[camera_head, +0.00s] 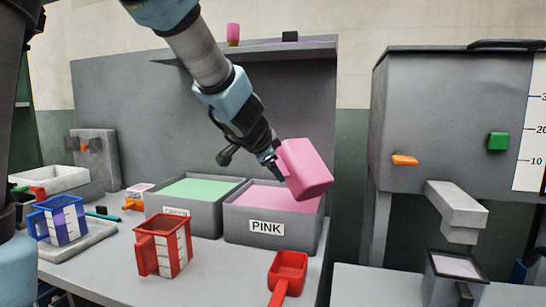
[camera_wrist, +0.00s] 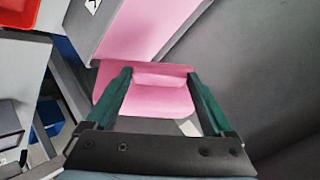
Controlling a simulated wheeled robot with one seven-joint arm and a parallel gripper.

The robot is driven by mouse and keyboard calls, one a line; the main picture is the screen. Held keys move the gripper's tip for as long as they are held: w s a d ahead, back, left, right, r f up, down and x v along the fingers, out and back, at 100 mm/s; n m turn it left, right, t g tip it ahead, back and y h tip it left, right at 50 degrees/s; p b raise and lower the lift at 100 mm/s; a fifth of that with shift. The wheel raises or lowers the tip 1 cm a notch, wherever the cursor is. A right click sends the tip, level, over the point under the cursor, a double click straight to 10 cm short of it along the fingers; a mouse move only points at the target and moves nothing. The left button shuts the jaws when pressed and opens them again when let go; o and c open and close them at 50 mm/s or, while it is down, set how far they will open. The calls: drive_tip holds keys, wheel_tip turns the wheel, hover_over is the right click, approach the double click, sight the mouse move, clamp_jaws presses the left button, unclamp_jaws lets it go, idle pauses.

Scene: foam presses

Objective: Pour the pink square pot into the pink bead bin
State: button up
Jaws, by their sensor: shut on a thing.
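The pink square pot (camera_head: 306,168) is tilted in the air above the right part of the pink bead bin. My gripper (camera_head: 276,168) is shut on the pot at its left side. In the wrist view the pot (camera_wrist: 150,99) sits between the two dark green fingers of my gripper (camera_wrist: 160,85). The grey pink bead bin (camera_head: 234,230), labelled PINK, holds pink beads (camera_head: 255,197); its beads also show in the wrist view (camera_wrist: 145,30). The inside of the pot is hidden in the head view, and I cannot tell whether beads are falling.
A grey bin of green beads (camera_head: 200,189) stands left of the pink bin. A red measuring jug (camera_head: 164,247), a red scoop (camera_head: 287,273) and a blue jug (camera_head: 58,220) stand in front and left. A grey press (camera_head: 450,110) is at the right.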

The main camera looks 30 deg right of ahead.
drive_tip(key=shift+w+g+p, duration=0.1)
drive_tip(key=shift+g+p, duration=0.2)
drive_tip(key=shift+p, duration=0.15)
drive_tip(key=shift+w+f+n+g+p, duration=0.2)
drive_tip(key=shift+f+n+g+p, duration=0.25)
drive_tip(key=shift+g+p, duration=0.6)
drive_tip(key=shift+w+f+n+g+p, duration=0.2)
drive_tip(key=shift+f+n+g+p, duration=0.35)
drive_tip(key=shift+p, duration=0.75)
drive_tip(key=shift+w+a+f+g+p, duration=0.1)
drive_tip(key=shift+w+f+g+p, duration=0.25)
drive_tip(key=shift+p, duration=0.75)
drive_tip(key=shift+w+f+g+p, duration=0.15)
drive_tip(key=shift+g+p, duration=0.4)
drive_tip(key=shift+p, duration=0.5)
drive_tip(key=shift+f+n+p, duration=0.2)
drive_tip(key=shift+n+p, duration=0.1)
drive_tip(key=shift+p, duration=0.4)
